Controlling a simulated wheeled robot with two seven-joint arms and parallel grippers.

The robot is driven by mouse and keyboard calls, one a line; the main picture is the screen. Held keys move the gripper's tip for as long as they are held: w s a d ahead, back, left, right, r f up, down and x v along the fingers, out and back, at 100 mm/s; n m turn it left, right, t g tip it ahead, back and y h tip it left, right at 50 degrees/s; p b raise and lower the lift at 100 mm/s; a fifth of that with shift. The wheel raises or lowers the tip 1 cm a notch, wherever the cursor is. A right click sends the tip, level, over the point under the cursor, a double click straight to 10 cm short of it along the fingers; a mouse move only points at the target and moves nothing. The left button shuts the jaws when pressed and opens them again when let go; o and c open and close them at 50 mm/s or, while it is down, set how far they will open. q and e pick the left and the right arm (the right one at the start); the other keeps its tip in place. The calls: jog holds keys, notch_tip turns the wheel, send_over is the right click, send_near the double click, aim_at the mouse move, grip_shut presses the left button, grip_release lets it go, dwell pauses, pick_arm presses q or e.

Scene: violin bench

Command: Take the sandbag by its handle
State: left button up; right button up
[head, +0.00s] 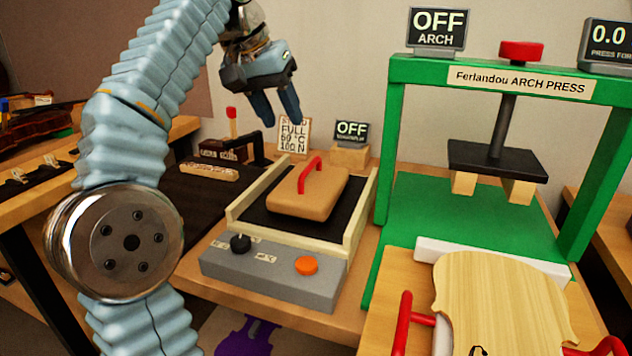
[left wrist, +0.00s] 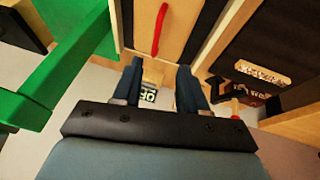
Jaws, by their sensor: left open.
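The sandbag (head: 310,193) is a tan, rounded block with a red arched handle (head: 309,174) on top. It lies on the black bed of a wooden-railed frame in the middle of the bench. My left gripper (head: 279,121) is open and empty, above and behind the sandbag in the head view, apart from it. In the left wrist view the red handle (left wrist: 160,28) shows at the top, beyond and between the open fingers (left wrist: 157,85). My right gripper is in neither view.
The green arch press (head: 388,160) stands right of the sandbag. A grey control box (head: 270,278) with an orange button sits in front of it. A small OFF display (head: 352,131) and a sign (head: 294,134) stand behind. A violin plate (head: 495,300) lies at front right.

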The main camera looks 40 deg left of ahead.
pick_arm(q)
send_near(310, 164)
jog(key=f, duration=0.3)
jog(key=shift+w+a+f, duration=0.1)
jog(key=shift+w, duration=0.1)
jog(key=x, duration=0.5)
jog(key=shift+w, duration=0.45)
jog(key=shift+c, duration=0.2)
grip_shut()
dwell(0.5)
